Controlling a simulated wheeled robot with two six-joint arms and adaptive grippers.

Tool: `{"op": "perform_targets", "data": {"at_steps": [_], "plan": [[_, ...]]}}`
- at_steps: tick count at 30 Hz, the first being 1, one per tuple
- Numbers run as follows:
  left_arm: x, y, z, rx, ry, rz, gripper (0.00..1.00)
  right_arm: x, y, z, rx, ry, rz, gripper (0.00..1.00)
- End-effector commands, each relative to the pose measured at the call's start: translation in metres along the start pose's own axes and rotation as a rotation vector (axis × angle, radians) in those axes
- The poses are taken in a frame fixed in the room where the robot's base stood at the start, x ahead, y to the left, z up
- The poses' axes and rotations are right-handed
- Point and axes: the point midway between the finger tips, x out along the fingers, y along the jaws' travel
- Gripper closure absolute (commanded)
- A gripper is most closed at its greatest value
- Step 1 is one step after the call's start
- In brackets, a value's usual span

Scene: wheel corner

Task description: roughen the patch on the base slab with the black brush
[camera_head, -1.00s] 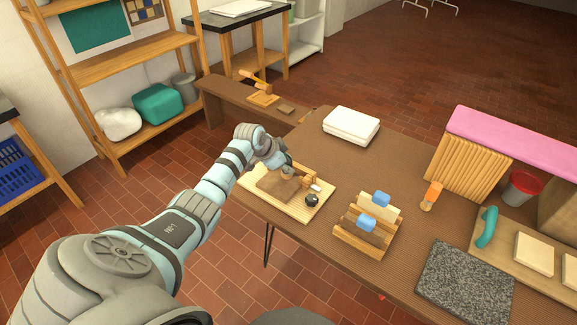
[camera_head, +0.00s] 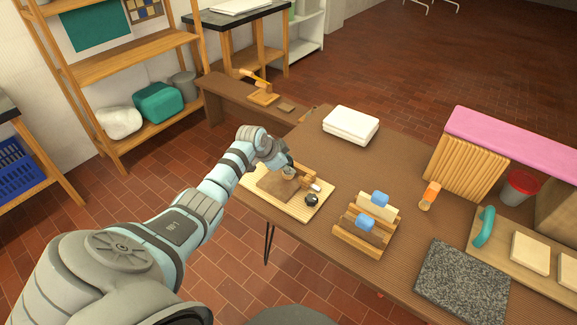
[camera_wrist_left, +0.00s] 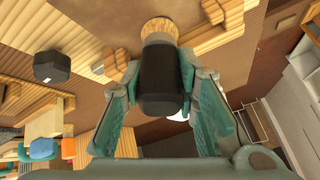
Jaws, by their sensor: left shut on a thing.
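My left gripper (camera_head: 287,166) is over the ribbed wooden board (camera_head: 318,207) at the table's left edge. In the left wrist view the gripper (camera_wrist_left: 165,85) is shut around the black handle of the brush (camera_wrist_left: 158,62). The brush has a pale wooden-looking end pointing away from the gripper. The brown base slab (camera_head: 273,188) lies on the board, beneath and beside the gripper. The brush end is close over the slab; I cannot tell if it touches. The patch is not clearly distinguishable. My right gripper is out of view.
A round black object (camera_head: 312,200) stands on the board's near right corner and shows in the left wrist view (camera_wrist_left: 52,66). A wooden rack with blue-topped tools (camera_head: 366,241) is to the right. White folded cloths (camera_head: 351,125) lie behind. The table between is clear.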

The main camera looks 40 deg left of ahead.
Motion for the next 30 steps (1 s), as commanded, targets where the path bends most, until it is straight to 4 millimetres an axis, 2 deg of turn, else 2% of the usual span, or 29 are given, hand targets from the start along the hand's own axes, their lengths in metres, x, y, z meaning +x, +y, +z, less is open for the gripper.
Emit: {"op": "perform_targets", "data": {"at_steps": [6, 16, 30], "plan": [[0.003, -0.014, 0.012, 0.0, -0.003, 0.0, 1.0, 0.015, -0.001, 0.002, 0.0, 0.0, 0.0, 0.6], [-0.001, -0.016, 0.011, 0.001, -0.004, 0.002, 1.0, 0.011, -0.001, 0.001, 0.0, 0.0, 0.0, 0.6], [-0.057, -0.034, -0.025, 0.001, -0.001, 0.0, 1.0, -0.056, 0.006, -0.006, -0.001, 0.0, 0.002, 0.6]]}}
